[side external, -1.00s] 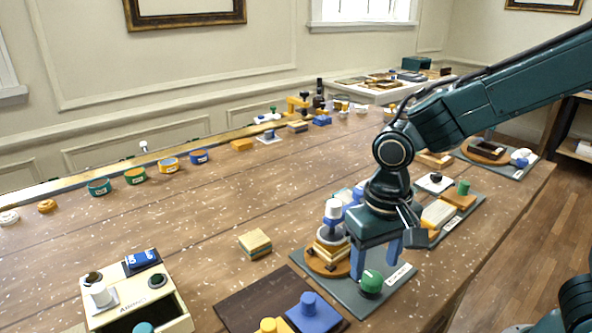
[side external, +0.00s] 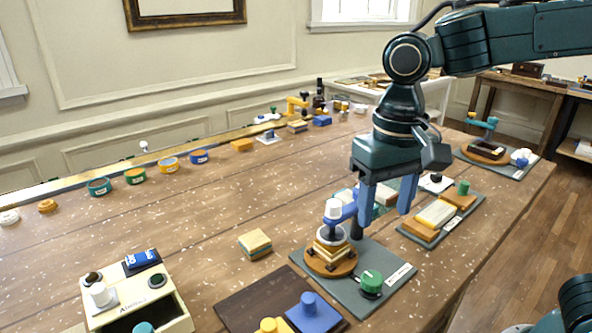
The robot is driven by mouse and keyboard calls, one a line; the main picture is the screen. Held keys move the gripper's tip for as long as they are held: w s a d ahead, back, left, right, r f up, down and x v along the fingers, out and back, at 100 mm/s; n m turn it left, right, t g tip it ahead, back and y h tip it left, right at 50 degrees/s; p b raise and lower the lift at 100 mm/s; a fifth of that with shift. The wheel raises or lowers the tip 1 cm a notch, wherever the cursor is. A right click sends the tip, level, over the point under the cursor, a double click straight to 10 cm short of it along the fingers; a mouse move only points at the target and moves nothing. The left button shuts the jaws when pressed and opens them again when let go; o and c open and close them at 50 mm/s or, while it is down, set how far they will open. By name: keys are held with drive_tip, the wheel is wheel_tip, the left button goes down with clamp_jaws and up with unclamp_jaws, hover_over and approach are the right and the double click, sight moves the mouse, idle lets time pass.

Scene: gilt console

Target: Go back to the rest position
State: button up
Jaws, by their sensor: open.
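My gripper (side external: 386,205) points down above the work table (side external: 200,220), with its two blue fingers apart and nothing between them. It hangs above and behind a grey board (side external: 393,255). On that board stand a round wooden stand (side external: 331,262) with a blue arm and white knob, and a green knob (side external: 371,281). The fingers look clear of the green knob. In the picture one finger passes close to the blue arm; I cannot tell the exact gap.
A second grey board with wooden blocks (side external: 437,213) lies behind to the right. A cream box (side external: 133,300) and a dark board with a blue piece (side external: 313,313) are at the front. A small block stack (side external: 255,243) sits left. The table's middle left is mostly clear.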

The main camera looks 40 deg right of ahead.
drive_tip(key=s+d+n+t, duration=0.3)
drive_tip(key=s+d+t, duration=0.2)
drive_tip(key=s+d, duration=0.5)
drive_tip(key=shift+s+d+t, duration=0.3)
drive_tip(key=shift+s+d, duration=0.05)
drive_tip(key=shift+d, duration=0.65)
